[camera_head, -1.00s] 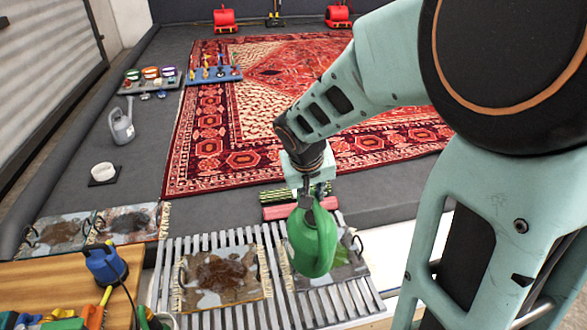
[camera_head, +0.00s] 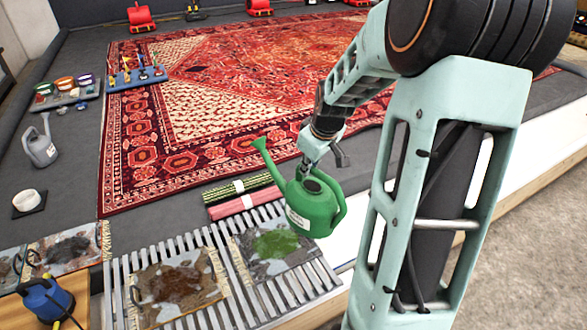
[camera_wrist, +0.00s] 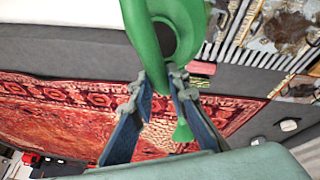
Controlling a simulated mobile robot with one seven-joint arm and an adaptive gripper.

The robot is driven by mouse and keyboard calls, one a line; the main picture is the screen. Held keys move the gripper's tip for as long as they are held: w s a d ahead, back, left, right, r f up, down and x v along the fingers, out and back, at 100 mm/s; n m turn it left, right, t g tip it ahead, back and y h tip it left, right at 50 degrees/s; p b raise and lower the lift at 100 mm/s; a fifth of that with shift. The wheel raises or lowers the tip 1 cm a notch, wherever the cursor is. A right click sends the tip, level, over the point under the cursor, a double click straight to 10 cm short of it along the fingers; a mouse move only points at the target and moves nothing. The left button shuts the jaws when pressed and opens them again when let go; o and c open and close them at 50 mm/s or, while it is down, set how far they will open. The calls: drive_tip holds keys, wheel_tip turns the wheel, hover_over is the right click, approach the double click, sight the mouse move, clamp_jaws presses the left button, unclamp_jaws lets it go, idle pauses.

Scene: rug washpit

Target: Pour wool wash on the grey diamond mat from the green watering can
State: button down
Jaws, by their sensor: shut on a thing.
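My gripper (camera_head: 306,172) is shut on the green watering can (camera_head: 314,208) and holds it in the air above and behind the right mat. The can is about upright, its spout (camera_head: 263,148) pointing up and left; no stream shows. In the wrist view the can (camera_wrist: 165,30) sits between my gripper's fingers (camera_wrist: 162,88). The right mat (camera_head: 262,267) on the slatted rack is greyish and carries a green patch (camera_head: 277,243). Its pattern is too small to tell, so I cannot confirm it is the grey diamond mat.
A mat with a brown stain (camera_head: 178,285) lies beside it on the rack (camera_head: 240,303). Green and red rolls (camera_head: 240,205) lie behind. A grey watering can (camera_head: 40,148), a white bowl (camera_head: 27,200) and a blue sprayer (camera_head: 46,299) stand at left. The large red rug (camera_head: 220,120) lies open behind.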

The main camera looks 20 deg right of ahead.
drive_tip(key=s+d+f+n+y+p, duration=0.1)
drive_tip(key=s+d+n+y, duration=0.2)
drive_tip(key=d, duration=1)
drive_tip(key=s+d+f+n+p, duration=0.1)
drive_tip(key=s+d+n+p, duration=0.3)
drive_tip(key=d, duration=0.9)
drive_tip(key=shift+w+a+f+n+g+h+b, duration=0.45)
drive_tip(key=shift+w+a+f+g+h+b, duration=0.75)
drive_tip(key=shift+w+a+f+h+b, duration=1.4)
drive_tip(key=shift+w+a+f+n+g+h+b, duration=0.45)
drive_tip(key=shift+w+a+f+g+h+b, duration=0.95)
drive_tip(key=shift+a+f+b, duration=2.25)
drive_tip(key=shift+y, duration=0.4)
drive_tip(key=shift+w+a+p, duration=0.15)
drive_tip(key=shift+a+p, duration=0.85)
drive_tip(key=shift+a, duration=3.4)
